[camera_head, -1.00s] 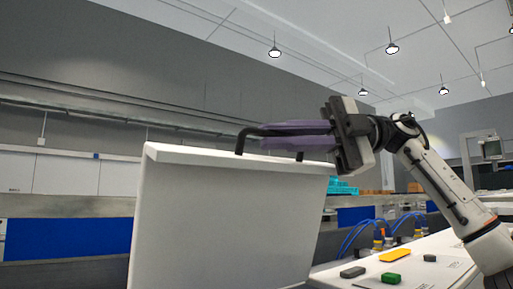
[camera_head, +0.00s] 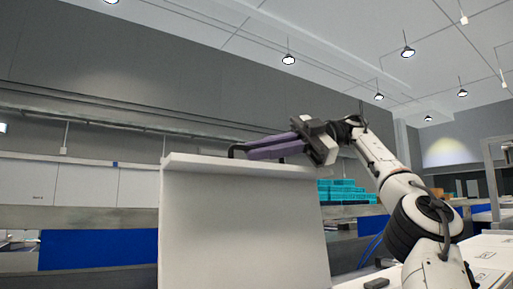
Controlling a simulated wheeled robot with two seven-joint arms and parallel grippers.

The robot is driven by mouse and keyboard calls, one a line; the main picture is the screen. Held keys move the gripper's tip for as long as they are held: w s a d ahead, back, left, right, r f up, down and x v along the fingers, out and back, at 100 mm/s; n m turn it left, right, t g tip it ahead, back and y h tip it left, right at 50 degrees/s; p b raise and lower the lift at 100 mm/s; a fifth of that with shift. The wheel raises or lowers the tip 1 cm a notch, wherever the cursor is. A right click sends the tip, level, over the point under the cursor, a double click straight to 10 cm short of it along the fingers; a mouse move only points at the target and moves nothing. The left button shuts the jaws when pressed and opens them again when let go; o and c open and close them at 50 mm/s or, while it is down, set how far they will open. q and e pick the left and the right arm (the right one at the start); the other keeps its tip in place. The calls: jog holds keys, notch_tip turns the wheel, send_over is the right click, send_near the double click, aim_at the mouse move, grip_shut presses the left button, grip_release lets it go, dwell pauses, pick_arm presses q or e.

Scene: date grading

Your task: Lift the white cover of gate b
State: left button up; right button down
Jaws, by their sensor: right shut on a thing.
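The white cover (camera_head: 240,225) stands raised and close to upright in the middle of the head view. A black bar handle (camera_head: 236,151) runs along its top edge. My right gripper (camera_head: 262,149) comes in from the right, its purple fingers shut on the handle above the cover's top edge. The fingers hide most of the handle. My left gripper is out of the picture.
A white work surface (camera_head: 489,256) lies at the lower right, with a dark block (camera_head: 377,284) on it. Teal crates (camera_head: 342,190) stand behind the cover. Blue panels (camera_head: 98,249) and a long shelf are at the back left.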

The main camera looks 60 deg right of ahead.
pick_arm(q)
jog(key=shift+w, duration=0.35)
pick_arm(e)
jog(key=shift+w+d+f+m, duration=0.25)
jog(key=shift+w+d, duration=0.25)
jog(key=shift+w, duration=0.25)
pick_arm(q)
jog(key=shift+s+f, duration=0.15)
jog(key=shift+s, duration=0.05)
pick_arm(e)
jog(key=c, duration=2.2)
grip_release()
jog(key=shift+o, duration=0.4)
jog(key=shift+s+r, duration=0.1)
